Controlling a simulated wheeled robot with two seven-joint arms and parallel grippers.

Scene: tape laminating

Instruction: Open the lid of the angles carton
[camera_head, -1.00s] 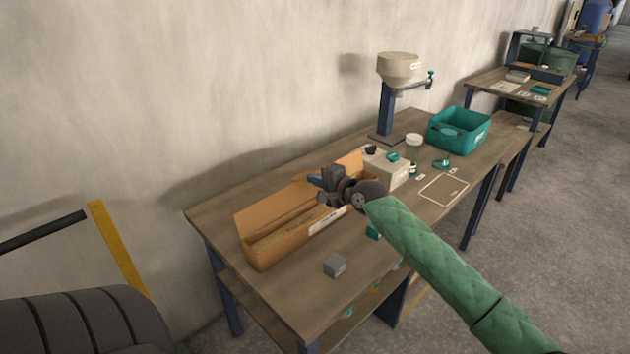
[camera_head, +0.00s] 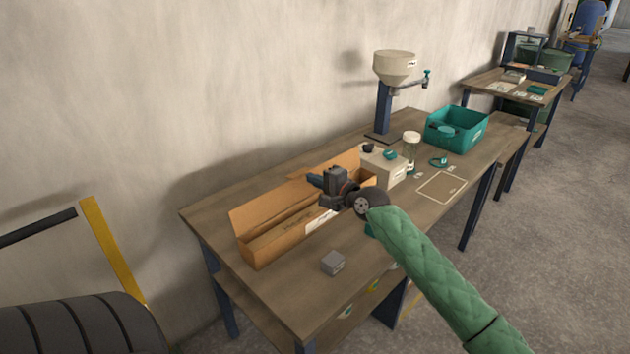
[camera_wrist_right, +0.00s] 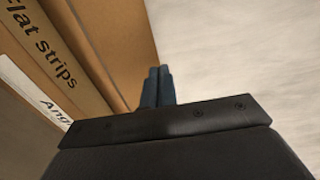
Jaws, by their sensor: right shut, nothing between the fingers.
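The angles carton (camera_head: 262,248) is a long brown cardboard box on the workbench. Its lid (camera_head: 275,199) stands raised along the back edge, leaving the long top open. The lid also shows in the right wrist view (camera_wrist_right: 110,45). There the carton carries printed "Flat strips" text and part of a white "Ang…" label (camera_wrist_right: 53,108). My right gripper (camera_head: 314,180) is over the carton's right half, close to the raised lid. Its fingers (camera_wrist_right: 157,84) are shut together with nothing between them, beside the lid; contact is unclear. My left gripper is out of view.
A grey block (camera_head: 333,263) lies in front of the carton. A pale box (camera_head: 385,170), a jar (camera_head: 411,147), a hopper stand (camera_head: 383,110) and a teal bin (camera_head: 436,138) stand farther right. The bench's (camera_head: 212,231) left end is clear. A wall is behind.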

